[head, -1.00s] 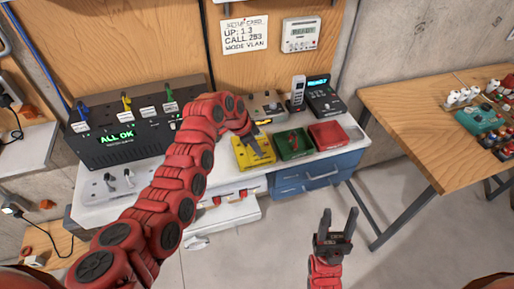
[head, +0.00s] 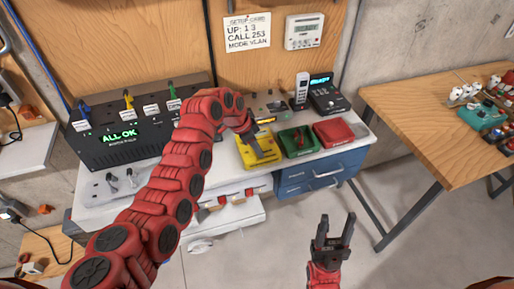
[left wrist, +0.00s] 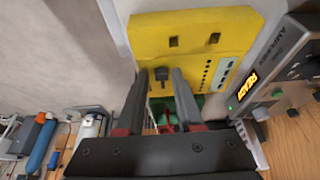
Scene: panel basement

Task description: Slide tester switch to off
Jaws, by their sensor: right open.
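The yellow tester box (head: 246,161) sits on the white cabinet top in the head view. In the left wrist view its yellow face (left wrist: 190,22) fills the top middle. It has two dark square holes, a row of small dots and a small dark switch knob (left wrist: 163,74). My left gripper (head: 259,148) reaches down over the yellow box. In the left wrist view its two fingers (left wrist: 160,80) stand apart, with the knob showing between their tips. Whether they touch it I cannot tell. My right gripper (head: 333,230) is open and empty above the floor.
A green box (head: 296,142) and a red box (head: 333,132) stand right of the tester. Behind are a grey device (head: 270,106), a handset (head: 301,90) and a black unit (head: 327,95). A black panel (head: 120,138) reads "ALL OK". A wooden table (head: 425,125) stands right.

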